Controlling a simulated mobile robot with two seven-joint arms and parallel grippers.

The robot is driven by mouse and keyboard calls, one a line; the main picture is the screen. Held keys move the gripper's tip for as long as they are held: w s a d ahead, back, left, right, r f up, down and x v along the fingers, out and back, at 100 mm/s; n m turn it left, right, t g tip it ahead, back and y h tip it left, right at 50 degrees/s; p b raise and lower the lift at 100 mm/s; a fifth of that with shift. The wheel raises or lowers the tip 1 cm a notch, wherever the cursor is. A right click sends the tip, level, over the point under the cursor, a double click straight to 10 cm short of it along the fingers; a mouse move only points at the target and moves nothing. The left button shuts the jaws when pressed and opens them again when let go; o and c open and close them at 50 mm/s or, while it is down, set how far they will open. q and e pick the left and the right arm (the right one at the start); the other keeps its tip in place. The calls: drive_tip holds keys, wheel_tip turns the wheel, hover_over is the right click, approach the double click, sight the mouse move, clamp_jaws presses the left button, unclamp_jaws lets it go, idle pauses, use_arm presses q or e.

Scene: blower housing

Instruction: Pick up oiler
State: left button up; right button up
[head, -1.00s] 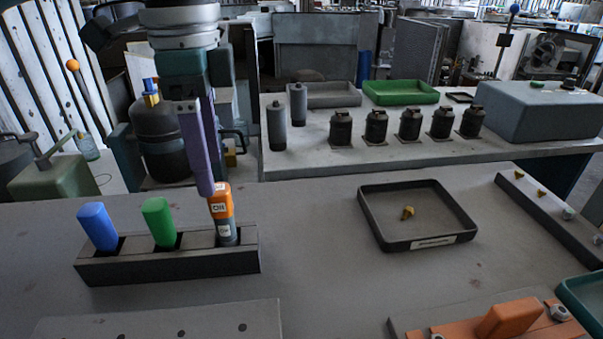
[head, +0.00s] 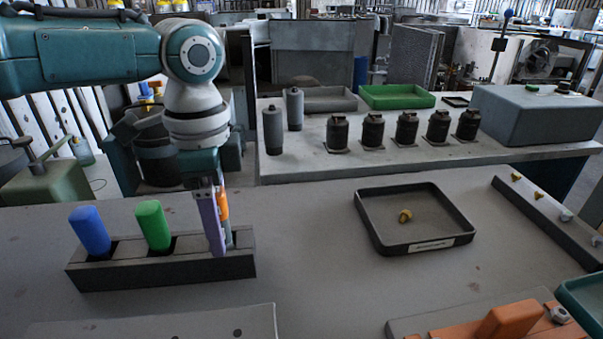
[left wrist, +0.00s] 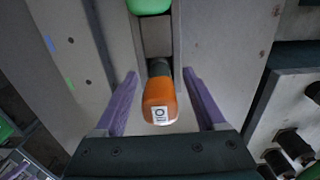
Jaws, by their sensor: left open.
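The oiler is an orange-capped bottle with a grey lower body and a white label reading OIL. In the head view the oiler (head: 224,208) stands in the right slot of the dark holder block (head: 160,274), mostly hidden behind my left gripper's finger. My left gripper (head: 218,248) points down at it, fingers low near the holder. In the left wrist view the oiler (left wrist: 160,100) lies between the two purple fingers of the open left gripper (left wrist: 160,82), with a visible gap on both sides. My right gripper is not in view.
A green bottle (head: 153,225) and a blue one (head: 90,231) stand in the same holder, left of the oiler. A black tray (head: 456,242) with a small yellow part lies to the right. The table between holder and tray is clear.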

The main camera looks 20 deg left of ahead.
use_arm(q)
drive_tip(key=shift+c, duration=0.4)
clamp_jaws()
